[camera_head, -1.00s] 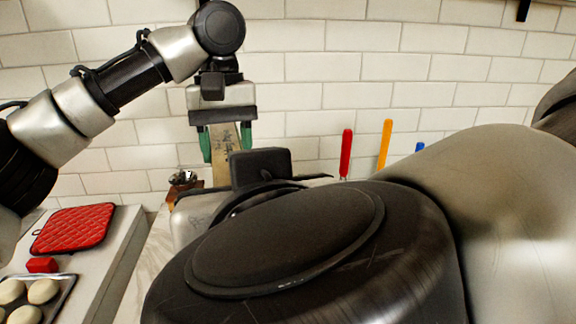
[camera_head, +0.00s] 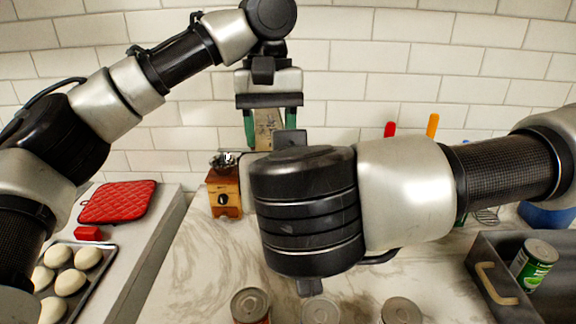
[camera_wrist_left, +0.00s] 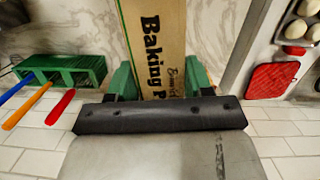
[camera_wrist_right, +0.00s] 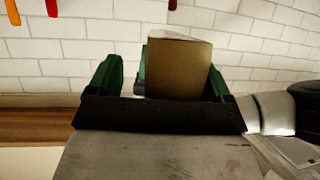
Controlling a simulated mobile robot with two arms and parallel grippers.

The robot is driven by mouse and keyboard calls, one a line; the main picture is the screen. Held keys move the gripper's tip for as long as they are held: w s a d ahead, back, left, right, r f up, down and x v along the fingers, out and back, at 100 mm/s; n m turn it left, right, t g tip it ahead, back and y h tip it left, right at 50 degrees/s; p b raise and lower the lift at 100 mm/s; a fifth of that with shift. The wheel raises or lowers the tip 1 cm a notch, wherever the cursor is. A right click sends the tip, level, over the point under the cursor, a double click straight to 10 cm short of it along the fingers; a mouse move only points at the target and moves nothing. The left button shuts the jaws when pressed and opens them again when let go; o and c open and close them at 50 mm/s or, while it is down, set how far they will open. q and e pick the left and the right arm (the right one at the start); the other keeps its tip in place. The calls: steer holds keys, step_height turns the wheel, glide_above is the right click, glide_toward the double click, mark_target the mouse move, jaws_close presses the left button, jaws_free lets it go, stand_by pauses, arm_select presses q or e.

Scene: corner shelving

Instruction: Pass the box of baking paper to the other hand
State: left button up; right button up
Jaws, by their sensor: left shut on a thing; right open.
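The box of baking paper (camera_head: 267,128) is a long tan carton with dark lettering. My left gripper (camera_head: 270,135) is shut on it, with green fingers on both sides, and holds it upright in front of the tiled wall. In the left wrist view the lettering on the box (camera_wrist_left: 160,40) reads "Baking P...". My right gripper (camera_wrist_right: 162,80) is open. In the right wrist view the plain end of the box (camera_wrist_right: 180,68) shows between its fingers, closer to the right one; I cannot tell whether they touch. In the head view my right arm hides that gripper and the lower box.
A wooden grinder (camera_head: 223,193) stands on the marble counter behind my right wrist. Several cans stand at the front. A dark crate (camera_head: 490,262) with a green can (camera_head: 533,262) is at right. A red mat (camera_head: 118,201) and a bun tray (camera_head: 92,288) are at left.

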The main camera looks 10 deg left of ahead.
steer(key=shift+c, duration=0.2)
steer(key=shift+d, duration=0.1)
steer(key=c, duration=1)
arm_select(q)
steer(key=o, duration=1.2)
steer(key=shift+c, duration=0.2)
arm_select(e)
steer(key=shift+c, duration=0.5)
arm_select(q)
steer(key=shift+r, duration=0.15)
